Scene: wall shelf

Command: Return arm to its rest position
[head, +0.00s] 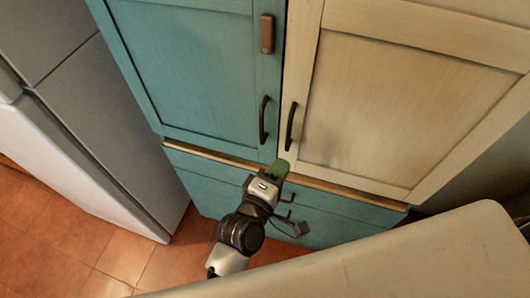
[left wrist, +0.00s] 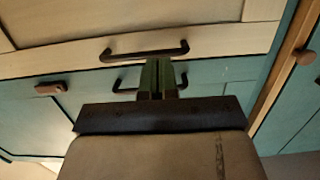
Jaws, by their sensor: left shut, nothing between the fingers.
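My left arm reaches up from the bottom of the head view. Its left gripper (head: 279,168) has green fingers and stands in front of the cabinet, just below the door handles. The left wrist view shows the gripper (left wrist: 157,77) with its fingers together and nothing between them. The dark handle of the cream door (left wrist: 145,51) lies just beyond the fingertips in that view. I cannot tell whether the fingers touch a handle or the cabinet. My right gripper is not in view.
The teal door (head: 190,70) and cream door (head: 400,100) are shut. Teal drawers (head: 335,215) with dark handles lie below a wooden ledge. A pale fridge-like unit (head: 75,150) stands at left. Tiled floor (head: 125,255) shows between it and my arm.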

